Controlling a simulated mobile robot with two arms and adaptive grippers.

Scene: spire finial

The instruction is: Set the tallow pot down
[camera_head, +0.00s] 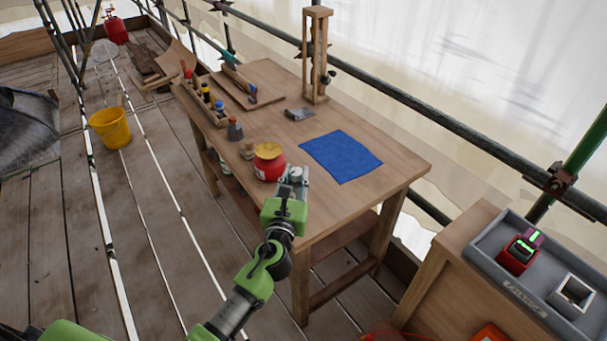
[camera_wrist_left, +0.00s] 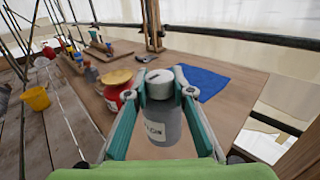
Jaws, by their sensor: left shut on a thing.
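My left gripper (camera_head: 293,184) is shut on the tallow pot (camera_wrist_left: 163,122), a grey cylinder with a pale lid and a white label too blurred to read surely. In the left wrist view the pot is upright between the two fingers (camera_wrist_left: 160,85). In the head view its pale lid (camera_head: 296,173) shows just beyond the gripper, at the near edge of the wooden workbench (camera_head: 345,205). I cannot tell whether its base touches the bench; the gripper hides it. My right gripper is not in view.
A red jar with a yellow top (camera_head: 268,163) stands close left of the pot. A blue cloth (camera_head: 341,156) lies to the right. A tool rack (camera_head: 204,102), small bottles and a wooden frame (camera_head: 315,55) stand farther back. Bare bench top lies right of the pot.

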